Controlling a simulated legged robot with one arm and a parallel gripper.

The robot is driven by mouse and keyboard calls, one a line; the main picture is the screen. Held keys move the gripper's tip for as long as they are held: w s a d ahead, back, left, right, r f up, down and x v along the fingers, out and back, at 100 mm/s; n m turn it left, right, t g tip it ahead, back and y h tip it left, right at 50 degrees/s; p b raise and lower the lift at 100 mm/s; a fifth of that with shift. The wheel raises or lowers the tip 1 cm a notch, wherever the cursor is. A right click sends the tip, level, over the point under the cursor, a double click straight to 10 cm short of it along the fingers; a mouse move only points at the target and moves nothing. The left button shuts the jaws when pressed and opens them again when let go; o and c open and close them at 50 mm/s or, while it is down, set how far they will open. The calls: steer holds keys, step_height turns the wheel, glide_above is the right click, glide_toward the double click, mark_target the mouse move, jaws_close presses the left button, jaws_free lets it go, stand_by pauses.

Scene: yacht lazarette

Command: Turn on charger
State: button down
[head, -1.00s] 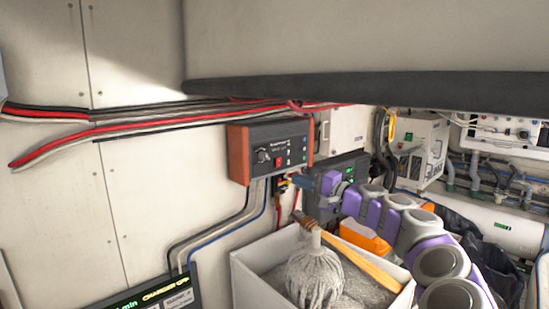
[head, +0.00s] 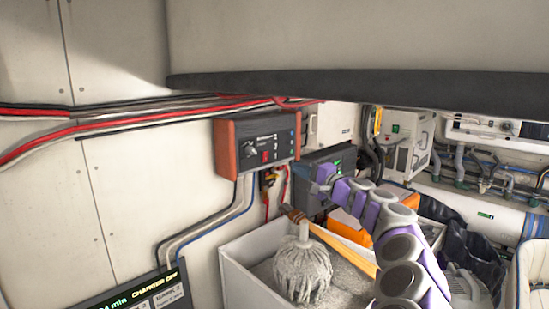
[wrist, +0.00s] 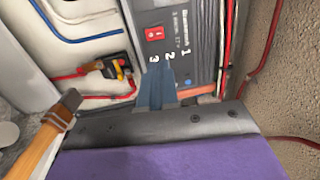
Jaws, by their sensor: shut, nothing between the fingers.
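The charger panel (head: 284,147) is a dark box with reddish end caps on the wall, with a knob, a red switch (head: 266,156) and the numbers 1, 2 and 3. In the wrist view the red switch (wrist: 155,34) sits at the top of the panel (wrist: 186,62), past my fingertips. A display (head: 150,293) at the lower left reads "CHARGER OFF". My gripper (head: 318,178) is to the right of the panel and slightly below it. In the wrist view its blue fingers (wrist: 156,84) are together and empty, overlapping the panel's numbered end; contact cannot be told.
A pale bin (head: 242,284) with a mop (head: 303,272) stands below; its wooden handle (wrist: 45,135) lies close to my gripper in the wrist view. Cables and a small connector (wrist: 112,67) hang beneath the panel. A dark overhang (head: 350,90) spans above.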

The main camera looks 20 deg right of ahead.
glide_toward(267, 152)
steer(key=w, duration=0.1)
steer(key=shift+f+p+x, duration=0.15)
steer(key=shift+p+x, duration=0.3)
steer(key=shift+x, duration=0.5)
steer(key=shift+f+p+x, duration=0.2)
steer(key=shift+p+x, duration=0.2)
steer(key=shift+x, duration=1.7)
steer(key=shift+a+r+p, duration=0.1)
steer(key=shift+r+p, duration=0.1)
steer(key=shift+p, duration=0.3)
steer(key=r+g+p, duration=0.1)
steer(key=p, duration=0.1)
steer(key=shift+a+p, duration=0.1)
steer(key=shift+p, duration=0.3)
steer(key=shift+f, duration=0.15)
steer(key=shift+b, duration=0.35)
